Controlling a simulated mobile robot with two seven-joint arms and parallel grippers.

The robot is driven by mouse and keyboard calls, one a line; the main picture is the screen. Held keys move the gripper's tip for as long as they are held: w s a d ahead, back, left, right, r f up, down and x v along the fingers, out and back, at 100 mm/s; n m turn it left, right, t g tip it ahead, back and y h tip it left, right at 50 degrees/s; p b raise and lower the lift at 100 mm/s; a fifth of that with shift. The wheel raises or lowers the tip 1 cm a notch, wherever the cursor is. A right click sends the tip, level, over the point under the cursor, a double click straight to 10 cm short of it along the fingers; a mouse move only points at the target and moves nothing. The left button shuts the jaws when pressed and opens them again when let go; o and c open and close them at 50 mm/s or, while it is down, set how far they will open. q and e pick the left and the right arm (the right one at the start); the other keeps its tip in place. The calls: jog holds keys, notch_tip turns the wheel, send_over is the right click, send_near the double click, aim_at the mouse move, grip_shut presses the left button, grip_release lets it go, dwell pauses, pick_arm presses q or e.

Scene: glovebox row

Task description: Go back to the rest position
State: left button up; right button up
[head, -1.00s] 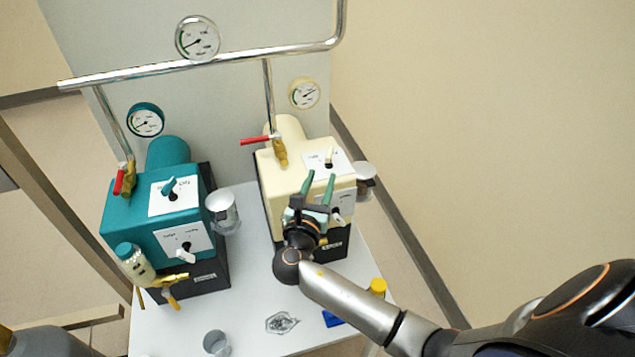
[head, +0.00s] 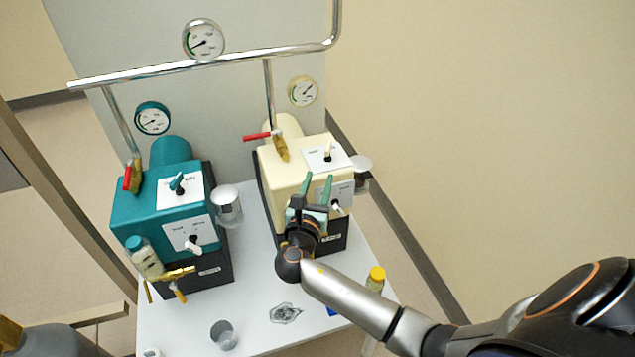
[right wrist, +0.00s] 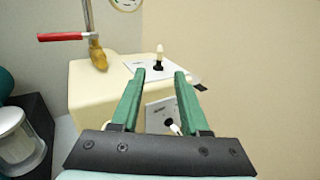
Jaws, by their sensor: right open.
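My right gripper (head: 317,190) is open and empty, with green fingers, in front of the cream pump unit (head: 287,170). In the right wrist view its two fingers (right wrist: 155,95) stand apart, with the cream pump (right wrist: 90,90) behind them. The cream pump's upper toggle switch (right wrist: 158,58) shows beyond the fingertips, and its lower switch (right wrist: 174,128) shows between the fingers. I cannot tell whether the fingers touch the pump. My left gripper is not in view.
A teal pump unit (head: 150,215) stands at left on the white table (head: 255,315). A metal cup (head: 224,336), crumpled clear item (head: 285,313) and yellow-capped bottle (head: 376,278) are near the front. A pipe (head: 190,66) with red-handled valves runs above. The right side by the wall is free.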

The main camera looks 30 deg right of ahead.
dwell(0.6)
jog(key=s+a+f+m+g+y, duration=0.2)
jog(key=s+f+m+g+y, duration=0.4)
jog(key=s+f+m, duration=0.65)
jog(key=s+a+r+m+g+y, duration=0.1)
jog(key=s+a+m+g+y, duration=0.1)
jog(key=s+a+m+y, duration=0.35)
jog(key=s+a+r+m+g+y, duration=0.1)
jog(key=s+a+r+m+y, duration=0.15)
jog(key=s+m, duration=0.65)
jog(key=w+a+f+n+t, duration=0.1)
jog(key=a+f+t, duration=0.1)
jog(key=f, duration=0.4)
jog(key=w+a+f+t+y, duration=0.1)
jog(key=a+f+t, duration=0.1)
jog(key=f, duration=0.4)
jog(key=shift+w+a+n+t, duration=0.25)
jog(key=shift+n+t, duration=0.15)
jog(key=shift+t, duration=0.2)
